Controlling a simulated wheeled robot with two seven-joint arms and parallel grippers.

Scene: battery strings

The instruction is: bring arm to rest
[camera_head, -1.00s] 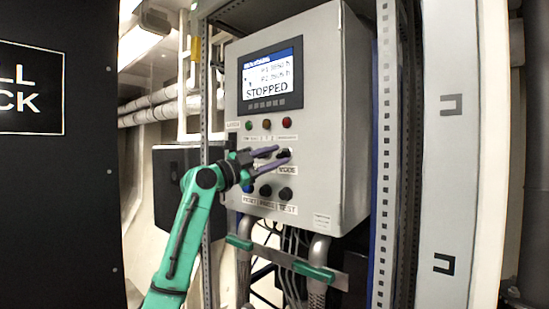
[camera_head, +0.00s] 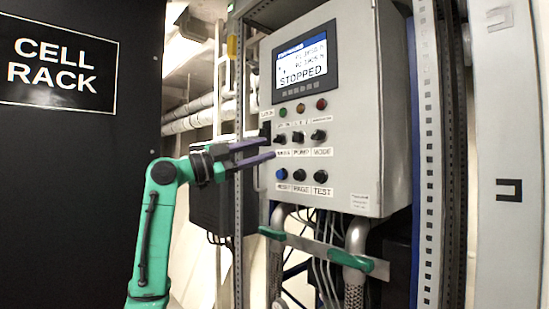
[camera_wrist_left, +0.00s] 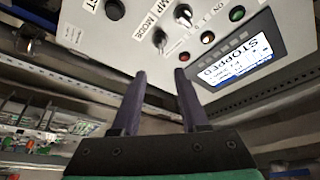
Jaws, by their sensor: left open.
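My left arm is green and comes up from the lower left in the head view. My left gripper (camera_head: 272,150) has two purple-grey fingers, parted and empty, pointing right toward the grey control box (camera_head: 355,150). In the head view the fingertips lie over the left edge of the box, beside its knobs. In the left wrist view my left gripper (camera_wrist_left: 162,75) shows a clear gap between its fingers, with the box face beyond the tips. The screen (camera_head: 304,62) reads STOPPED. Whether the fingertips touch the box cannot be told. My right gripper is not in view.
Black knobs such as the mode knob (camera_head: 319,135) and a blue button (camera_head: 281,174) sit on the box. A black panel (camera_head: 70,180) marked CELL RACK stands at left. A perforated metal upright (camera_head: 429,150) stands at right. Pipes with green clamps (camera_head: 350,260) run below the box.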

